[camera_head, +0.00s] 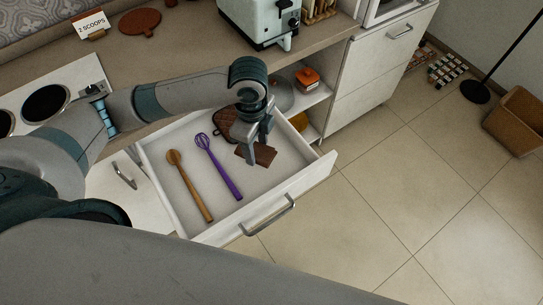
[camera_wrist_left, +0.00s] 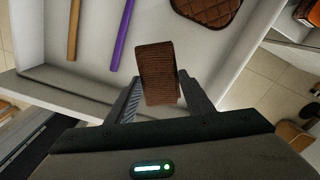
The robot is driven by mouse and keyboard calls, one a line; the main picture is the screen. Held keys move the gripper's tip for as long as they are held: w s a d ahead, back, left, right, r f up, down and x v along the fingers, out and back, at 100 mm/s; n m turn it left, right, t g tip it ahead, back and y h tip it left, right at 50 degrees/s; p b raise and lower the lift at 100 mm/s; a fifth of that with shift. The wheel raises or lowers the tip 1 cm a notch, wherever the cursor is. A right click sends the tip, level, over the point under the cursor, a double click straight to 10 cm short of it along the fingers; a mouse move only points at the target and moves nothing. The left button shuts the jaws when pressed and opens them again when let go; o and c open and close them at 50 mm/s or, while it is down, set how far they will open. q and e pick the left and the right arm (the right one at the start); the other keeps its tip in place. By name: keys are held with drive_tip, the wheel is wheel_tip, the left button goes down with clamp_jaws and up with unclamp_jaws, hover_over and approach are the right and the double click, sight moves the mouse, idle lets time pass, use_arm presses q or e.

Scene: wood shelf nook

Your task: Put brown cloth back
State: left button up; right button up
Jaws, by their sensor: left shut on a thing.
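The brown cloth (camera_head: 264,154) is a small folded rectangle between the fingers of my left gripper (camera_head: 257,152), which is shut on it. In the left wrist view the cloth (camera_wrist_left: 156,75) stands out from between the two fingers, its ribbed face showing. The gripper is over the right part of the open white drawer (camera_head: 237,206). Whether the cloth touches the drawer floor I cannot tell. My right gripper does not show in either view.
In the drawer lie a wooden spoon (camera_head: 191,187), a purple whisk (camera_head: 219,167) and a brown quilted pot holder (camera_head: 224,121). Open shelves (camera_head: 312,97) stand to the right. A toaster (camera_head: 257,20) is on the counter.

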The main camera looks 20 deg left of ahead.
use_arm(q)
drive_tip(key=m, duration=0.4)
drive_tip(key=shift+w+d, duration=0.25)
drive_tip(key=shift+w, duration=0.15)
drive_tip(key=m, duration=0.3)
drive_tip(key=shift+w+d+r+m, duration=0.15)
drive_tip(key=shift+w+d+m, duration=0.1)
drive_tip(key=shift+w+m, duration=0.15)
drive_tip(key=m, duration=0.3)
drive_tip(key=w+m, duration=0.1)
drive_tip(key=m, duration=0.1)
drive_tip(key=shift+d+r, duration=0.1)
drive_tip(key=shift+d, duration=0.15)
drive_tip(key=m, duration=0.3)
drive_tip(key=w+m, duration=0.1)
drive_tip(key=m, duration=0.3)
drive_tip(key=w+d+m, duration=0.1)
drive_tip(key=m, duration=0.3)
drive_tip(key=shift+r, duration=0.25)
wheel_tip(320, 180, down, 5)
drive_tip(key=shift+a+f+p, duration=0.1)
drive_tip(key=shift+p, duration=0.4)
drive_tip(key=shift+f, duration=0.55)
